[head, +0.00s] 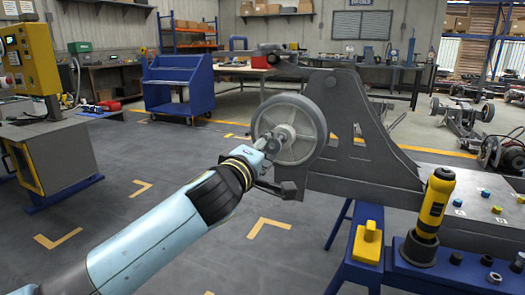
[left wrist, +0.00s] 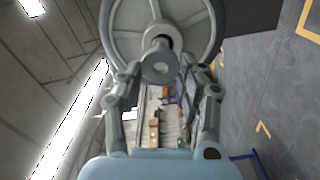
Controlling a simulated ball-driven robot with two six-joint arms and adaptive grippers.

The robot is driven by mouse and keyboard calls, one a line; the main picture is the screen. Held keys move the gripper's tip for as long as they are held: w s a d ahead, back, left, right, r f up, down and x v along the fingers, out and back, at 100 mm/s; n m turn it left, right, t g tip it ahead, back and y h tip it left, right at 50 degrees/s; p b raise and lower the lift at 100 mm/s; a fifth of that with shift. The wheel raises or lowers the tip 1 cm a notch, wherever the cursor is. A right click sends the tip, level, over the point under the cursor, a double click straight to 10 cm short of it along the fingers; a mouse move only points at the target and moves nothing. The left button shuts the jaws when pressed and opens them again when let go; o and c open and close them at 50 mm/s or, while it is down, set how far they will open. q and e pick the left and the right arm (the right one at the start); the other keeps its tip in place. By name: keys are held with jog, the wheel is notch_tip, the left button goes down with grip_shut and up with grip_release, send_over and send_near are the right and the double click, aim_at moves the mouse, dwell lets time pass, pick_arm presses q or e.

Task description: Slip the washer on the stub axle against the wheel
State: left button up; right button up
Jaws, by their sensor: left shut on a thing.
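The grey wheel (head: 312,118) stands upright on the dark chassis bracket (head: 345,110); its spoked face also fills the top of the left wrist view (left wrist: 120,18). The stub axle (head: 287,131) sticks out of its hub toward my arm. My left gripper (head: 270,150) is at the axle, in front of the wheel. In the left wrist view its fingers (left wrist: 161,72) are shut on a small round grey disc, the washer (left wrist: 160,68). The washer lines up with the hub. I cannot tell whether it is around the axle or just before its end. My right gripper is not in view.
A blue cart (head: 180,85) stands behind at left. A yellow machine (head: 28,60) is at far left. The floor between is open.

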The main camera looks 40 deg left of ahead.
aim_at(280, 137)
pick_arm(q)
jog(key=shift+w+a, duration=0.1)
jog(key=shift+w, duration=0.4)
jog(key=shift+f, duration=0.1)
dwell(0.3)
dwell(0.4)
jog(key=shift+b+x, duration=0.55)
jog(key=shift+x, duration=0.5)
dwell(0.3)
jog(key=shift+x, duration=1)
jog(key=o, duration=1.3)
